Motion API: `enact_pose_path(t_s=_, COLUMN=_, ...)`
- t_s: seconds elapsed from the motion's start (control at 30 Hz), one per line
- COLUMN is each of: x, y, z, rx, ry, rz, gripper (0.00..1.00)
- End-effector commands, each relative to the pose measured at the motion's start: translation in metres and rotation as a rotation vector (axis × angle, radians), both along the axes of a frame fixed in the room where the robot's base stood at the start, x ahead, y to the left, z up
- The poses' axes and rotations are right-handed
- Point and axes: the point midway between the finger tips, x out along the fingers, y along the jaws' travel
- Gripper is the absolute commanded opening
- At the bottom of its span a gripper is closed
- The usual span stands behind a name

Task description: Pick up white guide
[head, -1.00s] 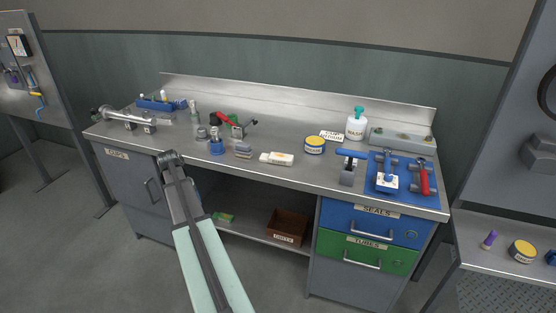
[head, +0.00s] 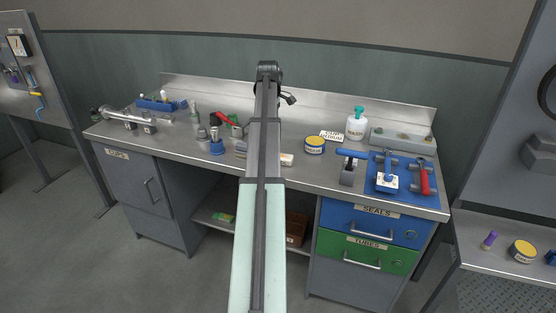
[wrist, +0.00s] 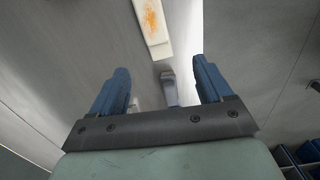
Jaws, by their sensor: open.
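A narrow grey piece (wrist: 169,86) shows between and beyond the fingers. In the head view the arm's end is above the back of the bench, and the fingers are not clear there.
On the bench (head: 310,175) stand a yellow tin (head: 315,145), a white wash bottle (head: 356,125), a blue mat with tools (head: 405,187) and a blue T-handled piece (head: 350,160). Several small metal parts (head: 208,138) stand left of my arm. The front strip right of centre is fairly clear.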

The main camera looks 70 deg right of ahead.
Motion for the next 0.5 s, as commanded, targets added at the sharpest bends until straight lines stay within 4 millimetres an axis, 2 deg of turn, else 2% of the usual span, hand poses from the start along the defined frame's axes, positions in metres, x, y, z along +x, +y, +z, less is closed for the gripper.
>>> enact_pose_path(t_s=0.03, x=-0.011, y=-0.005, z=0.005, rx=0.0, ry=-0.008, rz=0.021, gripper=0.79)
enact_pose_path(t_s=0.1, x=-0.02, y=-0.008, z=0.008, rx=0.001, ry=-0.014, rz=0.047, gripper=0.79)
enact_pose_path(t_s=0.23, x=-0.027, y=-0.01, z=0.007, rx=0.003, ry=-0.02, rz=0.072, gripper=0.79)
enact_pose_path(t_s=0.37, x=-0.028, y=-0.01, z=-0.009, rx=0.004, ry=-0.02, rz=0.075, gripper=0.79)
enact_pose_path(t_s=0.5, x=-0.028, y=-0.009, z=-0.034, rx=0.004, ry=-0.02, rz=0.074, gripper=0.79)
